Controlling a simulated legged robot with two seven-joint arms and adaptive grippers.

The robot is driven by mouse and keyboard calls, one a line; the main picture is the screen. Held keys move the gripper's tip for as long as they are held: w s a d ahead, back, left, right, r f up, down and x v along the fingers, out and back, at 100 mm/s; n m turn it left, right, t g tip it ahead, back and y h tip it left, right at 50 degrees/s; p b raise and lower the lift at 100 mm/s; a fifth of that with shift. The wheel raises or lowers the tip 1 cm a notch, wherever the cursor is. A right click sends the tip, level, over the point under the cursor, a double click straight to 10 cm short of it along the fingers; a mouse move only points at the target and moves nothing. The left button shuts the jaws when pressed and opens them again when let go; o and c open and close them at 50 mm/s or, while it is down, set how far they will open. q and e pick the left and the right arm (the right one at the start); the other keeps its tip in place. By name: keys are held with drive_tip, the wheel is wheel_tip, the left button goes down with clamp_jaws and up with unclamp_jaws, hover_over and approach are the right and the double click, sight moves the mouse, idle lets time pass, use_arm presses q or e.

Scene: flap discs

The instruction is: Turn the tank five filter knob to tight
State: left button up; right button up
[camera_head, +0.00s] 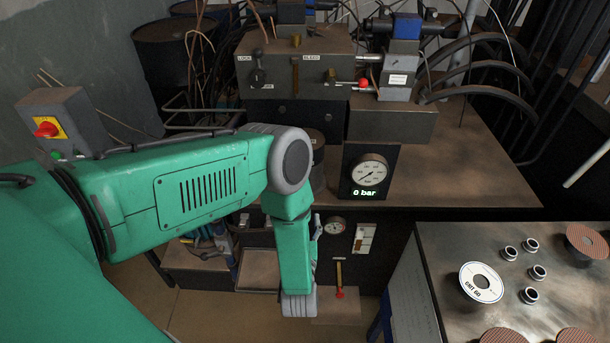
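No label reading tank five is legible, so I cannot tell which knob is the filter knob. A grey valve block (297,70) at the back centre has labels that seem to read LOCK and BLEED. It carries a dark knob (257,78), a brass lever (295,76) and a red knob (362,84) at its right side. Below the bench, a brass-coloured handle with a red end (339,278) stands under a small gauge (335,226). My green left arm comes in from the left and bends downward in front of the bench. Neither gripper is visible.
A large gauge (369,173) reads 0 bar on the bench (470,165). A grey box with a red switch (46,129) is at left. A metal table (440,250) at right holds a white-labelled disc (481,282), brown discs (587,241) and several small rings. Hoses and cables crowd the back.

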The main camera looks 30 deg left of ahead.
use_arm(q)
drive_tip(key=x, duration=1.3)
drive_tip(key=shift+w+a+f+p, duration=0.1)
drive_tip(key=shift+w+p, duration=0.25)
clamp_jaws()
